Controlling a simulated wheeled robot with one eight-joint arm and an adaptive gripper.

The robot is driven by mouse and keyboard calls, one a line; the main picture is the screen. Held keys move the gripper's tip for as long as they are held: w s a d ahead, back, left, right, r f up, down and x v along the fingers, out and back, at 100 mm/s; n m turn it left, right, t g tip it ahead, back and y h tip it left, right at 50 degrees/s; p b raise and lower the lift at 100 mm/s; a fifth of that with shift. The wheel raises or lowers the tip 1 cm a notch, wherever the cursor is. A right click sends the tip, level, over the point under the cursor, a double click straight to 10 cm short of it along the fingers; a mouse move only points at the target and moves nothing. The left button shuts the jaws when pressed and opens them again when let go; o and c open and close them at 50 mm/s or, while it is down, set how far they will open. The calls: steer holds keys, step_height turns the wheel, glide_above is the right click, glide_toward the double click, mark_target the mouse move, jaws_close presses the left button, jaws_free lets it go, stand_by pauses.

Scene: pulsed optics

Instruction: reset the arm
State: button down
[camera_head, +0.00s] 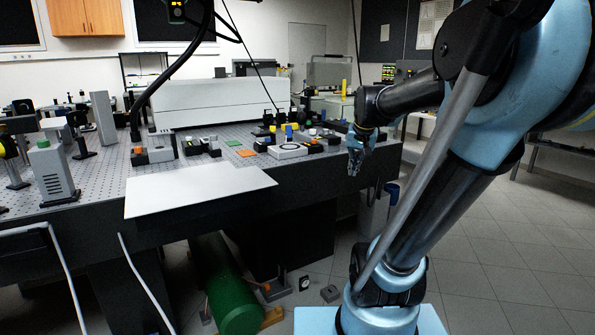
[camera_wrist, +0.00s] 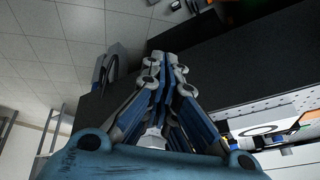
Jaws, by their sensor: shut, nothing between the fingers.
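My arm rises at the right of the head view, and its end reaches left toward the right end of the optical table (camera_head: 100,195). My gripper (camera_head: 354,172) hangs there with its fingers pointing down, beside the table's right edge and apart from the things on top. In the wrist view my gripper (camera_wrist: 162,58) has its fingers together, with nothing between them. The dark side of the table (camera_wrist: 225,65) lies behind the fingertips in that view.
A white board (camera_head: 195,191) lies on the table's front edge. Small optics, including a round white-topped device (camera_head: 287,151), stand near the right end. A long white housing (camera_head: 220,101) is at the back. A green cylinder (camera_head: 228,290) lies under the table. The tiled floor (camera_head: 480,265) at right is clear.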

steer(key=s+f+n+g, duration=0.2)
steer(key=s+f+n, duration=0.1)
steer(key=s+f, duration=1.3)
steer(key=s, duration=0.4)
steer(key=shift+s+d+g+h, duration=0.2)
steer(key=shift+s+g+h, duration=0.1)
steer(key=shift+s+g, duration=0.1)
steer(key=shift+w+f, duration=0.25)
steer(key=shift+w, duration=0.2)
